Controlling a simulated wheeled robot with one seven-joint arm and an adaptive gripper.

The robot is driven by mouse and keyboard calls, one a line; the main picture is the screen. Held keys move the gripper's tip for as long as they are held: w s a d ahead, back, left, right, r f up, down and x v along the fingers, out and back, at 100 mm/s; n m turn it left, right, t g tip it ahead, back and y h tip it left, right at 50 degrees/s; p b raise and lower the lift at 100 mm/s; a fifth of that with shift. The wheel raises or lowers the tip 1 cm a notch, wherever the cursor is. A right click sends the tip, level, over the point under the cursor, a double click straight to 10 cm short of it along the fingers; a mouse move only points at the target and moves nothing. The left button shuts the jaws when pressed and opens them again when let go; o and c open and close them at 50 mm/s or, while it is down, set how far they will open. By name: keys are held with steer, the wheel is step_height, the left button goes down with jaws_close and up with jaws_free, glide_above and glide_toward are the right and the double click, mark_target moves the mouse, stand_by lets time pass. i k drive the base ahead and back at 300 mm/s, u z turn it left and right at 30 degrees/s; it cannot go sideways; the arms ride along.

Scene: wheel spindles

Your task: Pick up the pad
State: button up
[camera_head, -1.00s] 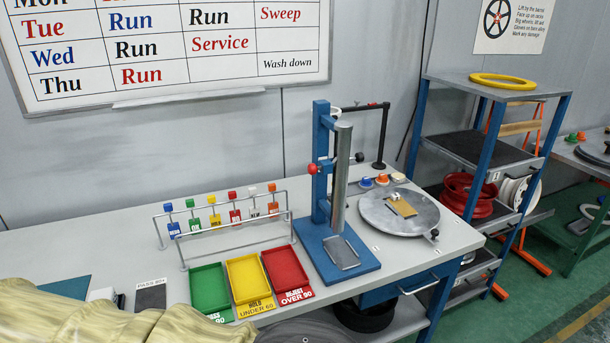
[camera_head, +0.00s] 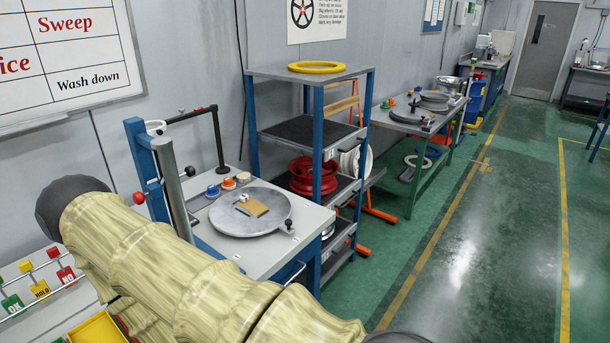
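A tan pad-like block (camera_head: 252,207) lies on a round grey plate (camera_head: 250,222) on the near bench. A small pale piece (camera_head: 243,198) sits on or beside its far edge. I cannot tell for sure that this block is the pad. My gripper is not in view.
A blue stand (camera_head: 150,165) with a grey column rises left of the plate. A blue-framed shelf (camera_head: 310,75) holds a yellow ring (camera_head: 316,67) and a red wheel (camera_head: 314,176). The green floor (camera_head: 480,240) at right is clear.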

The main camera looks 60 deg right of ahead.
mark_target(227, 184)
steer(key=z, duration=1.5)
